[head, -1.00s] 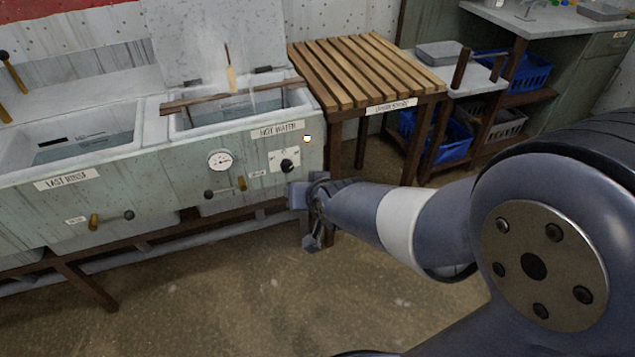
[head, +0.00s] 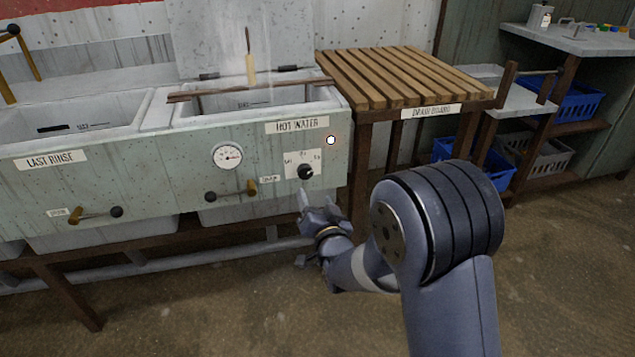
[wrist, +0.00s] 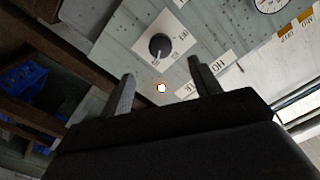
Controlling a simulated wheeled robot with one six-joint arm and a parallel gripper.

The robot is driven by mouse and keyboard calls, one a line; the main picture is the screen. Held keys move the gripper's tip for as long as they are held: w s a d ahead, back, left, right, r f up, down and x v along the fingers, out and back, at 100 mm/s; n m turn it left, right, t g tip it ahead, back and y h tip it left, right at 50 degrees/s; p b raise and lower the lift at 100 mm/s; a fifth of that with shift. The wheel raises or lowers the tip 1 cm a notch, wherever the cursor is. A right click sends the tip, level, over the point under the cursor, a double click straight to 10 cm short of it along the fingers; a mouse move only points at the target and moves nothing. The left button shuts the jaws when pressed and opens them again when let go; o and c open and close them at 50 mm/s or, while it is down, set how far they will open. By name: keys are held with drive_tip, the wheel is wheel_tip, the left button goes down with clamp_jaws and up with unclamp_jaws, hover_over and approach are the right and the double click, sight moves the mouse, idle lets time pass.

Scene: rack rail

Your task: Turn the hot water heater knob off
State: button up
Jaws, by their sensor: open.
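The heater knob (head: 305,172) is a round black knob on a white plate, on the front panel below the "HOT WATER" label (head: 297,124). In the wrist view the knob (wrist: 159,45) lies ahead of the fingers, and its plate has markings around it that are too small to read surely. My gripper (head: 303,228) is just below the knob in the head view, apart from it. In the wrist view my gripper (wrist: 162,84) is open and empty, its two fingers spread below the knob. A small lit indicator (head: 331,140) sits right of the knob.
A dial gauge (head: 227,156) and a brass-handled drain valve (head: 231,191) are left of the knob. The wooden drain board (head: 405,77) stands to the right on legs. Blue baskets (head: 577,104) sit on the far-right shelves. The floor in front is clear.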

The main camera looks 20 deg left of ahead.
sight(306, 175)
drive_tip(key=b+x, duration=0.2)
drive_tip(key=x, duration=0.8)
drive_tip(key=shift+w+a, duration=0.1)
drive_tip(key=shift+w, duration=0.05)
drive_tip(key=c, duration=1)
